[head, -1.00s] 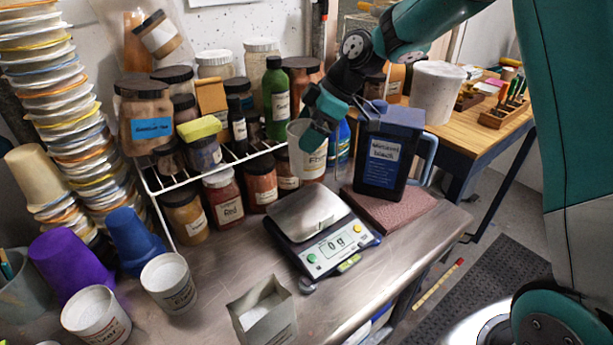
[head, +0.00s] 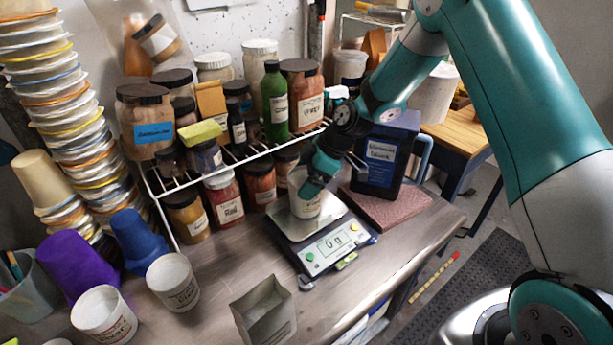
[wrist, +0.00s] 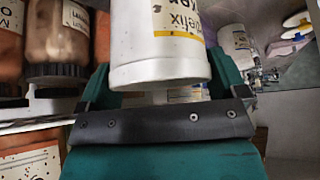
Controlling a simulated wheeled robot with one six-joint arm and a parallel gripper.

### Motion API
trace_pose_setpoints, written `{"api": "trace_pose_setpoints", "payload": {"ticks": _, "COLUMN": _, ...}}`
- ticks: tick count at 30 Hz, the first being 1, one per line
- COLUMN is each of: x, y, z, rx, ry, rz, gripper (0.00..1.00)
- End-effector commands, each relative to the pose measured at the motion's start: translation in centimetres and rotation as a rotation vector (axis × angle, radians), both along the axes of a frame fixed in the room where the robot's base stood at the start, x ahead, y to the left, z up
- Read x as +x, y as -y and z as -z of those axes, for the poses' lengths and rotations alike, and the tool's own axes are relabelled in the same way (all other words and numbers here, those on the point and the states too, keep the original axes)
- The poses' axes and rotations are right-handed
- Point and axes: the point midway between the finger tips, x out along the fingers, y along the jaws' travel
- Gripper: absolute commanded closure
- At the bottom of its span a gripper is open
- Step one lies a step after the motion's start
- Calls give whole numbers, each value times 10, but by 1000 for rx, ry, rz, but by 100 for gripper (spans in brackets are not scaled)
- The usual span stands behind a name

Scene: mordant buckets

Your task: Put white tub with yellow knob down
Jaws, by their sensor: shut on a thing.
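A white tub (head: 306,206) with a printed label is in my gripper (head: 312,180), above or at the back of the scale's steel pan (head: 292,224). It looks roughly upright. I cannot tell if its base touches the pan; the scale display (head: 331,243) reads 0 g. In the wrist view the tub (wrist: 158,62) sits between the fingers, its label upside down with a yellow stripe. No yellow knob shows on it. My gripper hides part of the tub in the head view.
A dark blue jug (head: 385,155) stands close right of the tub on a reddish slab (head: 400,207). A wire shelf of jars (head: 240,160) is close behind. An open grey carton (head: 265,315) and white cups (head: 172,282) stand in front and left.

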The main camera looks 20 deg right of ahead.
Motion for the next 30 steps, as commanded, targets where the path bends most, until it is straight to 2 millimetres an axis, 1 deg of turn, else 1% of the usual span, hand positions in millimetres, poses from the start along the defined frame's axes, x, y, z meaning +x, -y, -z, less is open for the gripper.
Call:
{"api": "trace_pose_setpoints", "payload": {"ticks": 2, "x": 0, "y": 0, "z": 3, "rx": 1, "ry": 0, "rz": 0, "gripper": 56}}
{"api": "trace_pose_setpoints", "payload": {"ticks": 3, "x": 0, "y": 0, "z": 3, "rx": 0, "ry": 0, "rz": 0, "gripper": 5}}
{"api": "trace_pose_setpoints", "payload": {"ticks": 4, "x": 0, "y": 0, "z": 2, "rx": 0, "ry": 0, "rz": 0, "gripper": 0}}
{"api": "trace_pose_setpoints", "payload": {"ticks": 10, "x": 0, "y": 0, "z": 1, "rx": 0, "ry": 0, "rz": 0, "gripper": 0}}
{"api": "trace_pose_setpoints", "payload": {"ticks": 14, "x": 0, "y": 3, "z": -4, "rx": 0, "ry": 2, "rz": 1, "gripper": 0}}
{"api": "trace_pose_setpoints", "payload": {"ticks": 17, "x": -2, "y": 12, "z": -16, "rx": 1, "ry": 5, "rz": 3, "gripper": 0}}
{"api": "trace_pose_setpoints", "payload": {"ticks": 25, "x": -11, "y": 43, "z": -66, "rx": -1, "ry": 6, "rz": 4, "gripper": 0}}
{"api": "trace_pose_setpoints", "payload": {"ticks": 30, "x": -16, "y": 57, "z": -90, "rx": 0, "ry": 4, "rz": 2, "gripper": 0}}
